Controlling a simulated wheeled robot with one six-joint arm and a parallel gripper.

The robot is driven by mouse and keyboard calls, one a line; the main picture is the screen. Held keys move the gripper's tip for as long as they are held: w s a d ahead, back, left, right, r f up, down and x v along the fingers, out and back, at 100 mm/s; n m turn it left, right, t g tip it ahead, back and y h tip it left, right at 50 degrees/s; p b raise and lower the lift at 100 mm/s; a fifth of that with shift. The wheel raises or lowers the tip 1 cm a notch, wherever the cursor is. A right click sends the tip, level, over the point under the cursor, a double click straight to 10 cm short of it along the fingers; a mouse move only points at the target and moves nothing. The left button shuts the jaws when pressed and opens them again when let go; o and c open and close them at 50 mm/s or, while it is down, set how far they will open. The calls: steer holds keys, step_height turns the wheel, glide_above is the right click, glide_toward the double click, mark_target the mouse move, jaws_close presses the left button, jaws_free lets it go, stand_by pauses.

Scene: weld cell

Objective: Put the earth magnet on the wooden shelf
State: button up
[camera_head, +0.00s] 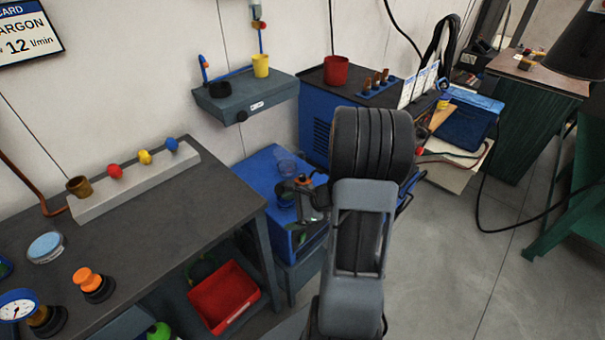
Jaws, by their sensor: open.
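An orange-knobbed piece with a black round base (92,286), which looks like the earth magnet, stands upright on the dark workbench (130,235) at the left. My gripper (306,203) is partly hidden by my arm. It is open over the blue cabinet (265,170), well to the right of that piece. A small orange and black item (304,181) shows close to the gripper; I cannot tell whether they touch. No shelf is clearly wooden. A grey-blue wall shelf (245,103) holds a yellow cup (261,66) and a black ring-shaped item (220,90).
A pale rail (135,185) with coloured balls and a brown cup runs along the bench's back. A red bin (224,297) sits below. A blue machine (318,135) stands behind my arm.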

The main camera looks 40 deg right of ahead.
steer(key=w+d+m+t+h+p, duration=0.2)
steer(key=w+d+m+t, duration=0.15)
steer(key=d+m, duration=0.35)
steer(key=m+t+h, duration=0.3)
steer(key=m+h, duration=0.1)
steer(key=m, duration=0.3)
glide_toward(304, 176)
steer(key=shift+h, duration=0.5)
steer(key=x, duration=0.2)
steer(key=a+x, duration=0.1)
steer(key=x, duration=0.1)
steer(key=shift+w+f+p, duration=0.25)
steer(key=shift+w+p, duration=0.05)
steer(key=shift+w, duration=0.05)
steer(key=shift+x, duration=3)
steer(key=c, duration=1.3)
steer(key=shift+r, duration=0.15)
steer(key=shift+c, duration=1.4)
steer(key=shift+d, duration=0.1)
